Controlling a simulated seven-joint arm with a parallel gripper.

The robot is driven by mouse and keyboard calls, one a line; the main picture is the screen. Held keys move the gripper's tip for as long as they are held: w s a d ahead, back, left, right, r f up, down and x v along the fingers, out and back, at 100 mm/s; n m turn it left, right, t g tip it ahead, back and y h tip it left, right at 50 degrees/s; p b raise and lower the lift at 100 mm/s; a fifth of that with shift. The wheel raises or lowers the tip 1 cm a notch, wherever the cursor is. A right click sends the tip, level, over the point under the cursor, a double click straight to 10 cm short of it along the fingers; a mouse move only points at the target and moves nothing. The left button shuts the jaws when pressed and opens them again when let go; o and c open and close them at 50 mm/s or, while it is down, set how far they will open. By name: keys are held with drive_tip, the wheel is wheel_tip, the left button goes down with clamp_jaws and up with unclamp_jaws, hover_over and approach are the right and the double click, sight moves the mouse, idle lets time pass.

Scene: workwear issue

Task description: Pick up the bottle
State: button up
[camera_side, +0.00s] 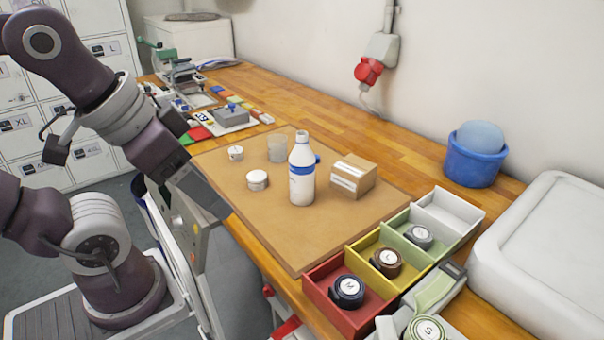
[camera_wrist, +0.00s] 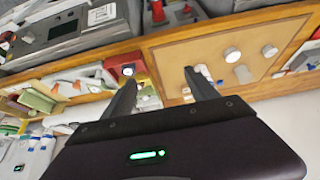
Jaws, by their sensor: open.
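The bottle (camera_side: 302,178) is white with a blue band and stands upright on the brown board (camera_side: 240,205) in the side view. In the wrist view, a small pale shape beside the right finger's tip appears to be the bottle (camera_wrist: 203,71), partly hidden by that finger. My gripper (camera_side: 212,205) is in the side view, left of the bottle and clearly apart from it, near the board's left edge. In the wrist view my gripper (camera_wrist: 161,80) has its two fingers spread with nothing held between them.
A cardboard box (camera_side: 353,176) stands right of the bottle. A white jar (camera_side: 257,180), a small tin (camera_side: 236,153) and a clear cup (camera_side: 278,149) stand left of it. Coloured bins (camera_side: 322,290) with round items line the board's right end. A blue bucket (camera_side: 474,162) stands behind.

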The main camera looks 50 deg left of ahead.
drive_tip(key=shift+o, duration=0.7)
